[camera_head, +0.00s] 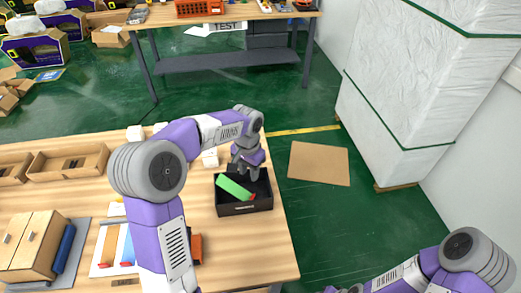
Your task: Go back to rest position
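My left arm reaches over the table from the front, and its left gripper (246,173) hangs above a black box (246,208). Its grey fingers look apart, with nothing seen between them. A green item (232,187) with a red end lies tilted in the box, just below and left of the fingers. My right arm is low at the bottom right, beside the table. Only a small part of its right gripper (342,289) shows at the bottom edge, so its fingers cannot be judged.
The wooden table (262,254) also holds wooden trays (70,161), a small wooden cabinet (30,243) and several small white items at its back edge. A cardboard sheet (319,163) lies on the green floor. A wrapped white stack (411,80) stands at the right.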

